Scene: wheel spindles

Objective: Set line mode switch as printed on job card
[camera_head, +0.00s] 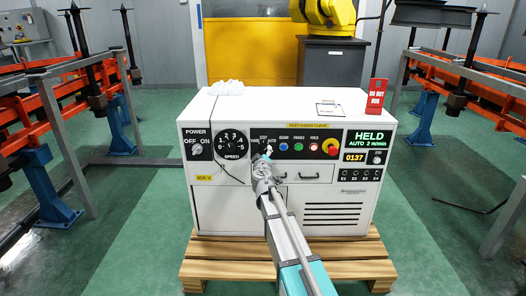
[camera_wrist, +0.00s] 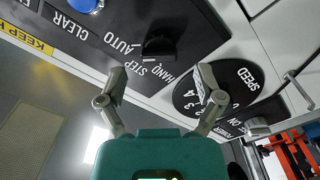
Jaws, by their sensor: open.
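The line mode switch is a black knob (camera_wrist: 160,45) on the dark panel in the wrist view, with AUTO, STEP and HAND printed around it. I cannot tell which mark it points at. My gripper (camera_wrist: 161,74) is open and empty, its two fingers spread to either side below the knob, apparently apart from it. In the head view my gripper (camera_head: 264,158) is at the panel front and covers most of the switch. The display (camera_head: 369,139) reads HELD, AUTO 2 m/min. A white card (camera_head: 329,110) lies on the cabinet top; its print is too small to read.
The SPEED dial (camera_head: 231,142) and POWER knob (camera_head: 197,149) sit left of the switch. Push buttons (camera_head: 298,147) and a red emergency stop (camera_head: 332,147) are to its right. A red DO NOT RUN sign (camera_head: 376,93) stands on the white cabinet (camera_head: 275,108).

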